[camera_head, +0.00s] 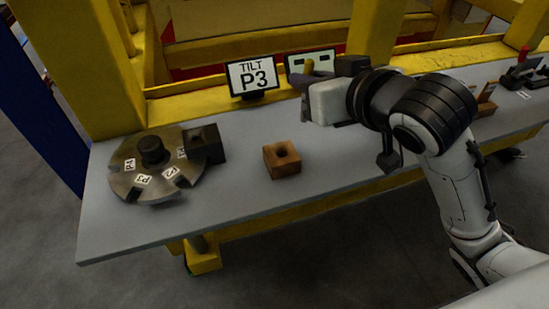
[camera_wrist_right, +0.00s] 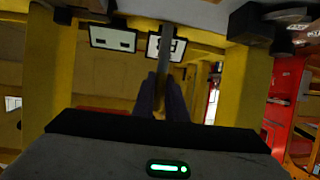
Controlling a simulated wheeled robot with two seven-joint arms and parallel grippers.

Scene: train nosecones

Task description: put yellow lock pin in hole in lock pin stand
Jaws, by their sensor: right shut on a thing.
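The lock pin stand (camera_head: 272,164) is a brown block with a round hole in its top, on the grey table in the head view. My right gripper (camera_head: 301,80) is above and behind it, near the two signs, with its fingers pointing left. It is shut on the yellow lock pin (camera_head: 309,67), whose yellow end shows just above the fingers. The pin is apart from the stand. In the right wrist view the fingers (camera_wrist_right: 161,98) are close together, and a grey rod extends beyond them; most of the pin's grip is hidden. My left gripper is not in view.
A round metal plate (camera_head: 129,184) with labelled slots and a black knob lies at the left, beside a black block (camera_head: 206,144). A "TILT P3" sign (camera_head: 252,76) and a second sign (camera_head: 312,61) stand at the back.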

